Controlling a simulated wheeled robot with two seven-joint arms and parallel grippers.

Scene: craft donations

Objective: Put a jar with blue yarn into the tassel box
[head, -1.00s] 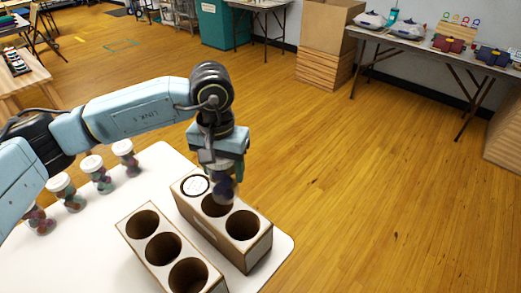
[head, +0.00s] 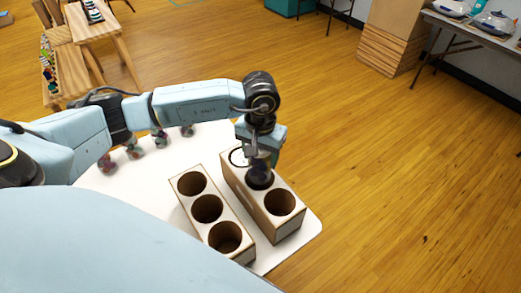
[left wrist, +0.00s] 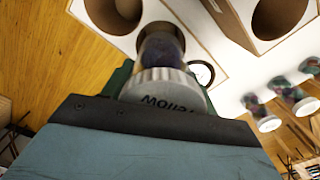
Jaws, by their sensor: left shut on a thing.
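My left gripper (head: 262,158) is shut on a jar over the middle hole of the right-hand cardboard box (head: 285,231). In the left wrist view the jar (left wrist: 162,50) has a white lid and dark blue-purple contents; lettering on the lid seems to read "yellow", upside down. The jar's lower end is at the hole, and how deep it sits is hard to tell. The box's back hole holds a white-lidded jar (head: 239,157); its front hole is empty. The left-hand box (head: 232,200) has three empty holes. I cannot read which is the tassel box. My right gripper is out of view.
Several other jars, one of them here (head: 135,152), stand on the white table (head: 140,185) behind my left arm. The two boxes stand close together near the table's right edge. Open wooden floor (head: 400,190) lies beyond; side tables and stacked boxes are far off.

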